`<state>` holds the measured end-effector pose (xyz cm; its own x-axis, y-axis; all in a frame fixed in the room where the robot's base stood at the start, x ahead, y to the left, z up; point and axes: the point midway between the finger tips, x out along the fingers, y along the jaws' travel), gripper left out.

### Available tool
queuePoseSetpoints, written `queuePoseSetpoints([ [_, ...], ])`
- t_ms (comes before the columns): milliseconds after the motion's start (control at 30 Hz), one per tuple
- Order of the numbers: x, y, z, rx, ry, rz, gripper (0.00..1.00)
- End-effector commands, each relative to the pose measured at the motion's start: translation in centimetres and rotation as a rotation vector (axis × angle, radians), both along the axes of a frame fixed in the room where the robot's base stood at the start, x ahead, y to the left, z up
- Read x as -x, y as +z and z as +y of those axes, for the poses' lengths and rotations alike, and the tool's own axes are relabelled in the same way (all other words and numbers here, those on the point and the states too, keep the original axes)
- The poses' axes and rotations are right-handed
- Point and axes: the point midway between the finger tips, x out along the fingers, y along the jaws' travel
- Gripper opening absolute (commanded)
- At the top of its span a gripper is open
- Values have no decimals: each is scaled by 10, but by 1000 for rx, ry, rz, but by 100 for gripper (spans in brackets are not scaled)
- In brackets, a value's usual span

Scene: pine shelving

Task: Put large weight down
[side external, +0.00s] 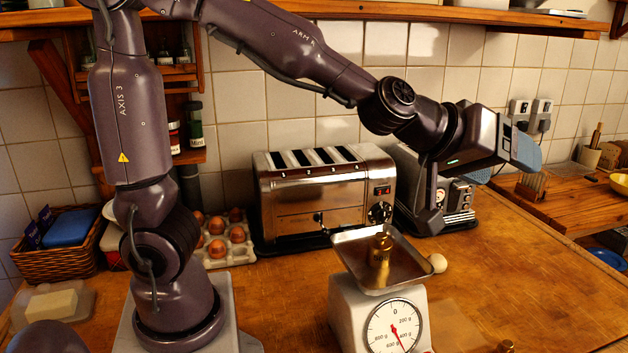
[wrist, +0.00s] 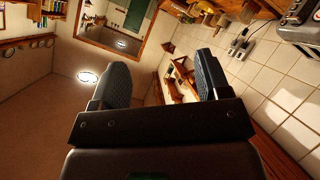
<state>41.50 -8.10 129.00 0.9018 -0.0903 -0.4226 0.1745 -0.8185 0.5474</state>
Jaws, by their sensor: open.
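A large brass weight (side external: 380,262) stands upright in the metal pan (side external: 352,252) of a white kitchen scale (side external: 346,306). The scale's round dial has a red needle pointing down and to the right. My gripper (side external: 527,153) is up and to the right of the scale, apart from the weight, and points to the right. In the wrist view my gripper (wrist: 160,88) has its two blue-grey fingers wide apart with nothing between them. The weight and scale are not in the wrist view.
A small brass weight (side external: 506,346) is on the counter at the bottom edge. A pale egg (side external: 437,263) is beside the pan. A chrome toaster (side external: 300,205) and an egg tray (side external: 238,247) stand behind. The wooden counter (side external: 520,270) right of the scale is mostly clear.

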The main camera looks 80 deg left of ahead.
Motion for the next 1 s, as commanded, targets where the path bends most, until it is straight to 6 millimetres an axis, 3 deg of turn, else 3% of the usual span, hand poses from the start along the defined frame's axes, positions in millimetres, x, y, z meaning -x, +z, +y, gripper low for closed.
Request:
queuePoseSetpoints([
  [33,24,10,3,-30,-92,23,70],
  [100,60,10,8,-105,-216,98,70],
  [300,160,-15,45,-357,-371,379,70],
  [400,194,-26,65,-444,-371,496,70],
  [500,212,-32,77,-491,-360,568,74],
  [600,219,-34,81,-508,-356,595,74],
  [1000,218,-35,80,-508,-362,599,74],
])
